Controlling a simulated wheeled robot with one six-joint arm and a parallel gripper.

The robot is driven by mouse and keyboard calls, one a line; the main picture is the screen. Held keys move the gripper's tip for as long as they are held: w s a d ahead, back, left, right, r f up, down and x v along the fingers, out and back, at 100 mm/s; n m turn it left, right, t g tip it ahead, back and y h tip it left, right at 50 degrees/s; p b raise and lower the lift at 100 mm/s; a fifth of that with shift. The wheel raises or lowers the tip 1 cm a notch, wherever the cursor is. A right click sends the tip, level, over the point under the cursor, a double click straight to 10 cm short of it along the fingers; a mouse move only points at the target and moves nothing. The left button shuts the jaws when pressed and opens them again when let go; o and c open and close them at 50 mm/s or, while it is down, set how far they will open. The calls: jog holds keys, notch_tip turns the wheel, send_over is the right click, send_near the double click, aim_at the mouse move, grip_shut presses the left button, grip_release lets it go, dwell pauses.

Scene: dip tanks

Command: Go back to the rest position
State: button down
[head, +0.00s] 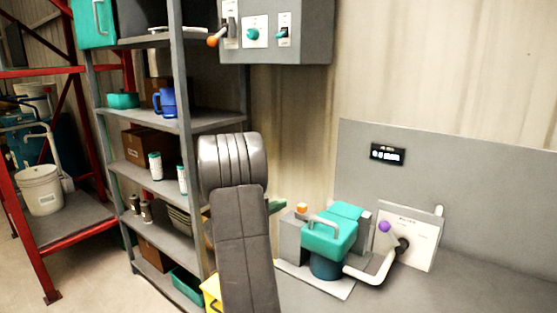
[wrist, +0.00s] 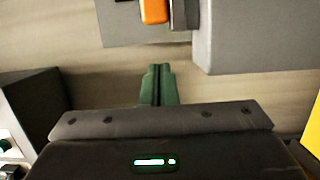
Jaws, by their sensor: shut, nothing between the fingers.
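My gripper (wrist: 158,85) shows in the wrist view as two dark green fingers pressed together, with nothing between them. In the head view my dark grey arm rises in front of the shelving, and a small green tip of the gripper (head: 276,206) shows just right of it; the rest is hidden behind the arm. The gripper is left of the teal-lidded tank unit (head: 330,235) on the grey bench. In the wrist view an orange part (wrist: 154,11) on a grey plate lies beyond the fingertips, apart from them.
Grey shelving (head: 178,125) with boxes, cans and a blue jug (head: 165,102) stands behind and left of my arm. A grey switch panel (head: 275,30) hangs on the wall above. A white-faced board (head: 408,235) stands on the bench. The bench's front right (head: 450,290) is clear.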

jog(key=shift+d+r+p, duration=0.15)
jog(key=shift+r+p, duration=0.1)
jog(key=shift+p, duration=1)
